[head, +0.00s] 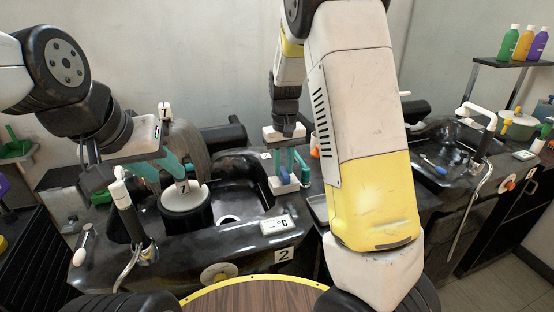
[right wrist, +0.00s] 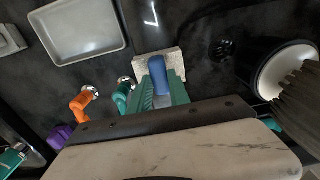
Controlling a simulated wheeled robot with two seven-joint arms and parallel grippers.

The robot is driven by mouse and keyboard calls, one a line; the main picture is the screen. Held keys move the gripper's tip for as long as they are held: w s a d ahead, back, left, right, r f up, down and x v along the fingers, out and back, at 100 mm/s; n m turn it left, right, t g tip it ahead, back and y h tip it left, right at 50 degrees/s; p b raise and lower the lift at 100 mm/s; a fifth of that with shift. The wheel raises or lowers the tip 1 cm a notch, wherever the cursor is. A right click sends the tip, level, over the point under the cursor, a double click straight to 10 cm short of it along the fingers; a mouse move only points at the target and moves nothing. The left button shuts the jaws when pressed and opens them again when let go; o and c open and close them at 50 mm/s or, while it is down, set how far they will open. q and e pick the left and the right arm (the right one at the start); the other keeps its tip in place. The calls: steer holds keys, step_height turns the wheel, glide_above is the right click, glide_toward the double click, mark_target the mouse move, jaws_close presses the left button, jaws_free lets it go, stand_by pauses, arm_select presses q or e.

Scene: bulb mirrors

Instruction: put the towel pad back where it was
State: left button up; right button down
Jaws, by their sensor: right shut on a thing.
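The towel pad is a pale, rough block with a blue handle. It shows in the right wrist view (right wrist: 143,67) and in the head view (head: 284,188). My right gripper (right wrist: 160,88) is shut on the blue handle, with a teal finger on each side; it also shows in the head view (head: 282,163). The pad is low over the dark counter; I cannot tell whether it touches. My left gripper (head: 180,172) is over a white round piece (head: 184,200) on a black cylinder, beside a brown-grey ribbed thing (head: 197,150). Its jaw opening is unclear.
A grey tray (right wrist: 82,30) lies near the pad. Orange (right wrist: 80,105) and teal (right wrist: 121,98) handled items stand beside my right gripper. A white faucet (head: 120,195) rises at the front left. A white label plate (head: 276,226) sits at the counter's front.

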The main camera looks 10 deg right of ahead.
mark_target(284, 171)
steer(key=shift+f, duration=0.1)
steer(key=c, duration=1.2)
jaws_free()
steer(key=shift+c, duration=0.2)
step_height(284, 171, up, 11)
steer(key=s+d+r+t+y, duration=0.1)
steer(key=s+r+t, duration=0.2)
steer(key=s, duration=0.8)
steer(key=s+d+r+m+t+y, duration=0.1)
steer(key=s+d+r+t, duration=0.1)
steer(key=s, duration=1)
steer(key=shift+r+m+t, duration=0.3)
steer(key=shift+r+t, duration=0.3)
steer(key=shift+r, duration=0.05)
steer(key=shift+s, duration=0.1)
